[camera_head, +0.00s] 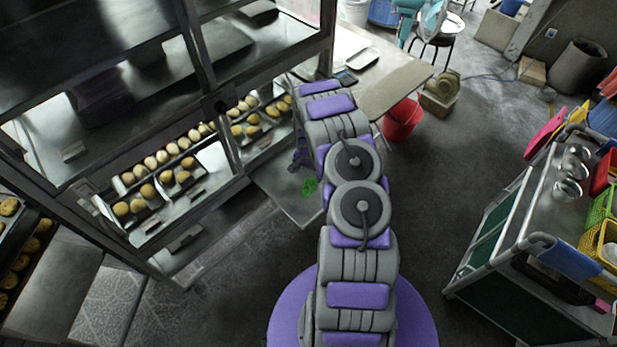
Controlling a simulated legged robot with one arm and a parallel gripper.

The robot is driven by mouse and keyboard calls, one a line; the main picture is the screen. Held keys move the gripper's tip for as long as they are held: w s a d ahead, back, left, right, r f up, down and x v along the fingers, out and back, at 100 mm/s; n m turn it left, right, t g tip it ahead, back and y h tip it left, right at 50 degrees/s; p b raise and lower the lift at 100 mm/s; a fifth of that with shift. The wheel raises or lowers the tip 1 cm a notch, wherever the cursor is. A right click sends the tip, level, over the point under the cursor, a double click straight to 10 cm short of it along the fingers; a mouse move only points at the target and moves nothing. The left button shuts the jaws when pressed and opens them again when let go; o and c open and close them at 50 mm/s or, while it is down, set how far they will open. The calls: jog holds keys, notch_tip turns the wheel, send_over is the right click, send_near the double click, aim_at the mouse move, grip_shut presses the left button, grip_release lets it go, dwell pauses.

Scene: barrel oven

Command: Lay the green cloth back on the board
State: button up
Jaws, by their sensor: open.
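The green cloth (309,187) shows as a small crumpled patch beside my arm, in the middle of the picture. It appears to lie on a grey flat board (287,204) that juts out from the front of the glass cabinet. My gripper (298,160) is open, just above and left of the cloth in the picture. Its fingers are small and partly hidden by my arm. I cannot see anything held between them. My arm may hide part of the cloth and the board.
The glass cabinet (222,105) with trays of buns (165,160) stands at left. A table (395,88) and a red bucket (402,120) are beyond my arm. A trolley (530,215) with coloured baskets stands at right. The dark floor between is clear.

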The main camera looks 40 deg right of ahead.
notch_tip(320, 180, up, 4)
notch_tip(320, 180, up, 14)
jog(key=r+n, duration=0.1)
jog(key=n, duration=0.2)
send_over(308, 183)
jog(key=s+a, duration=0.1)
jog(key=a, duration=0.5)
jog(key=s+a+r+n+g, duration=0.1)
jog(key=s+a+r, duration=0.2)
jog(key=a+r, duration=0.25)
jog(key=s+a+r+n, duration=0.2)
jog(key=s+a+r, duration=0.15)
jog(key=r, duration=0.35)
jog(key=s+a+r+n, duration=0.2)
jog(key=s+a+r, duration=0.2)
jog(key=s, duration=0.4)
jog(key=s+a+r+n, duration=0.3)
jog(key=s+a, duration=0.3)
jog(key=s, duration=0.3)
jog(key=s+a+r+n, duration=0.2)
jog(key=s+a+r, duration=0.3)
jog(key=s, duration=0.4)
jog(key=shift+a+g, duration=0.35)
jog(key=shift+g, duration=0.05)
jog(key=shift+w, duration=0.1)
